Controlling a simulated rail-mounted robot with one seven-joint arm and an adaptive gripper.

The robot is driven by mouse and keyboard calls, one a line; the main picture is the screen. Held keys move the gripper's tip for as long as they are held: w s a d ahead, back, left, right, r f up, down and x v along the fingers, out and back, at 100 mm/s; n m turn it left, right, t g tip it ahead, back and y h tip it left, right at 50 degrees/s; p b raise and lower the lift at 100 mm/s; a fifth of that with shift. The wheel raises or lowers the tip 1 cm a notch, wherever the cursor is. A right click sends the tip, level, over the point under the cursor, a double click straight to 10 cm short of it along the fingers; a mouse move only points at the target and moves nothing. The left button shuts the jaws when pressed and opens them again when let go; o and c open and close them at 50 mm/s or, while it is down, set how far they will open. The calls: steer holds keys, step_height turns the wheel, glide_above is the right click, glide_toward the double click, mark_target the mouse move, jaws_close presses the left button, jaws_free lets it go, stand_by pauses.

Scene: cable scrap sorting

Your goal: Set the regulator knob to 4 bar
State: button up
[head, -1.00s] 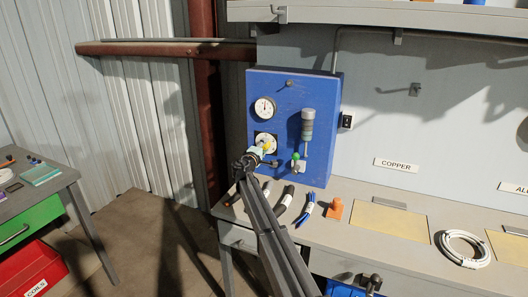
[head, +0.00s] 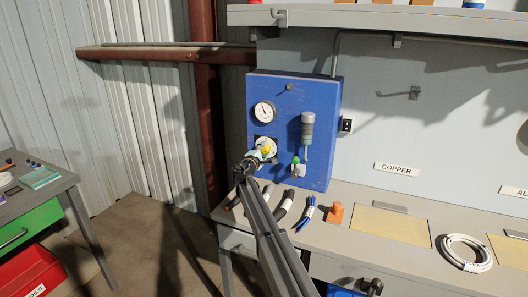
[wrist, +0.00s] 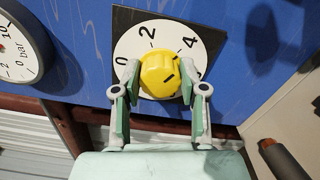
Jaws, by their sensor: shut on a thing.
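The yellow regulator knob (wrist: 160,74) sits on a white dial plate (wrist: 139,32) with the numbers 0, 2 and 4 showing. Black marks show on the knob, one towards its right side near the 4, but its exact setting is unclear. My gripper (wrist: 160,79) is shut on the knob, one finger on each side, and hides the lower dial. In the head view the knob (head: 266,150) is at the panel's lower left, with my gripper against it. The round pressure gauge (head: 264,111) is above it; part of it shows at the wrist view's left (wrist: 14,48).
The blue panel (head: 285,88) also carries a grey cylinder (head: 307,128) and a green-topped valve (head: 296,161) right of the knob. Cable pieces (head: 306,212) and an orange block (head: 335,213) lie on the bench below. A white coil (head: 466,252) is farther right.

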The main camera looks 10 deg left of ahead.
steer(key=o, duration=1.1)
steer(key=shift+w, duration=0.1)
steer(key=shift+o, duration=0.2)
steer(key=v, duration=1.2)
